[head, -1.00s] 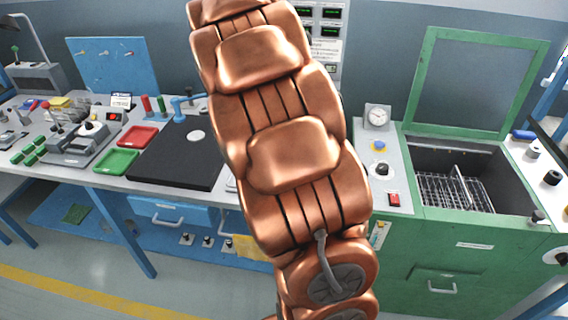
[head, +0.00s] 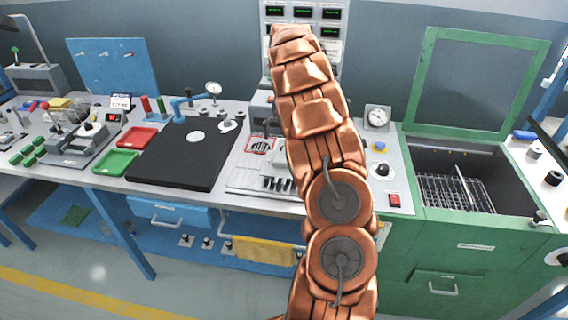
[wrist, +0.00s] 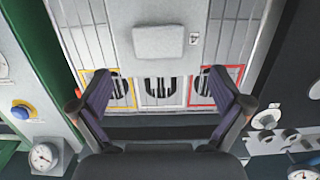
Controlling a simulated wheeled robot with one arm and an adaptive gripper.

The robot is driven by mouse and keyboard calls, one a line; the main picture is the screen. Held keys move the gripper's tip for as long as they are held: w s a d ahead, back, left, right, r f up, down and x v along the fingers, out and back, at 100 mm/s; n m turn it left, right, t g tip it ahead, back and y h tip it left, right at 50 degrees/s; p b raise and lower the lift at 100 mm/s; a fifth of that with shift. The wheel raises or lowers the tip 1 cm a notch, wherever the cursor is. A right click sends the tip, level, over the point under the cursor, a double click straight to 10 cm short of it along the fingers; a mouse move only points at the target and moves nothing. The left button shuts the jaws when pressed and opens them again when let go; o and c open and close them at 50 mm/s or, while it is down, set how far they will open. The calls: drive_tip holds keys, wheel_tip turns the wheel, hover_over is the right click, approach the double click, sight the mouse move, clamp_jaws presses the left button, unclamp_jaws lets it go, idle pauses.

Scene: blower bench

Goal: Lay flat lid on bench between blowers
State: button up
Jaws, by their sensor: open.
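In the wrist view, a pale grey flat rectangular plate (wrist: 158,41), which may be the lid, lies on ribbed metal panelling between a yellow-outlined vent (wrist: 120,90) on the left and a red-outlined vent (wrist: 205,88) on the right. These may be the blowers. A slotted grille (wrist: 160,90) sits between the vents. My gripper (wrist: 160,84) is open and empty, its fingers spread over the vents, with the plate beyond the fingertips. I cannot tell its height. In the head view my arm hides the gripper and plate; the red-outlined vent (head: 259,145) shows left of my arm.
In the head view, a black mat (head: 170,160) and red tray (head: 137,137) lie left. A gauge (head: 377,117) and green machine (head: 440,240) with an open wire-basket well stand right. A display tower (head: 304,14) rises behind. A yellow cloth (head: 264,251) hangs in front.

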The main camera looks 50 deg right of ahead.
sight(284, 158)
drive_tip(key=shift+s+a+f+p, duration=0.1)
drive_tip(key=shift+f+p, duration=0.35)
drive_tip(key=shift+f, duration=0.8)
drive_tip(key=shift+s+a+f+p, duration=0.15)
drive_tip(key=shift+f+p, duration=0.25)
drive_tip(key=shift+f, duration=0.8)
drive_tip(key=shift+s+a+f+p, duration=0.1)
drive_tip(key=shift+f+p, duration=0.35)
drive_tip(key=shift+f, duration=0.8)
drive_tip(key=shift+r, duration=0.1)
drive_tip(key=c, duration=1.4)
